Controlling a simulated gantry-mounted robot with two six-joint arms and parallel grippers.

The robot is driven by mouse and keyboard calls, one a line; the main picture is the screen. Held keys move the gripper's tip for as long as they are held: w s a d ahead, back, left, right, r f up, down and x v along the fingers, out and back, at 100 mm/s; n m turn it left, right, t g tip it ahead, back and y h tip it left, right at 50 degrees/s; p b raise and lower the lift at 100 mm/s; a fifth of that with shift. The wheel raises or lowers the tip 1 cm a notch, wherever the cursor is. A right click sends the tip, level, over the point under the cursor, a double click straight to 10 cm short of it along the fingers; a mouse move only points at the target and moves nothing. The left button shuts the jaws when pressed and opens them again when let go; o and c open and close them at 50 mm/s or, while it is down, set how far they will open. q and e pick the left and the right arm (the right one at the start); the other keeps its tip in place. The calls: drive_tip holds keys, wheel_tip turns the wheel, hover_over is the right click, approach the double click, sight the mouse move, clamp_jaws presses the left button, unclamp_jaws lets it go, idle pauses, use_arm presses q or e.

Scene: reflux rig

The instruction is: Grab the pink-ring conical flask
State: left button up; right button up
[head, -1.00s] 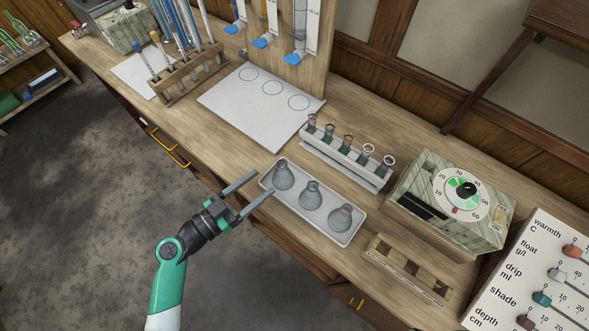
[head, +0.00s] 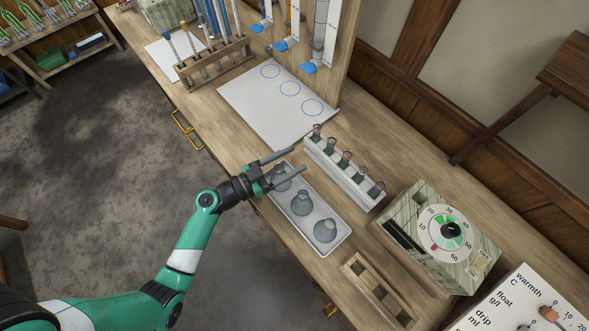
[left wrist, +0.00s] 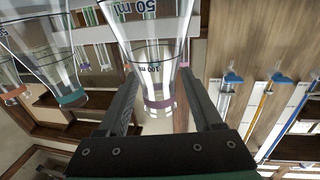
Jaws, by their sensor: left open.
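Three clear conical flasks stand in a white tray (head: 339,247) on the bench. The far-left one (head: 281,181) is partly hidden by my left gripper (head: 296,159). The middle flask (head: 302,204) and near flask (head: 325,231) show clear of it. In the left wrist view, a flask with a pink-mauve ring (left wrist: 158,103) and "50 ml" and "100 ml" marks lies between the open fingers of my left gripper (left wrist: 158,75). I see no clear grip on it. Beside it are a teal-ring flask (left wrist: 72,97) and an orange-brown-ring flask (left wrist: 14,93). My right gripper is out of view.
A white rack (head: 344,176) of small glass tubes stands close behind the tray. A dial box (head: 420,235) and a small wooden rack (head: 380,290) are to the right. A white sheet with blue circles (head: 260,100) lies farther back, with free surface on it.

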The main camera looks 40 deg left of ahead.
use_arm(q)
drive_tip(key=shift+w, duration=0.1)
drive_tip(key=shift+s+a+f, duration=0.1)
drive_tip(key=shift+s, duration=0.15)
drive_tip(key=shift+c, duration=0.4)
clamp_jaws()
idle(0.8)
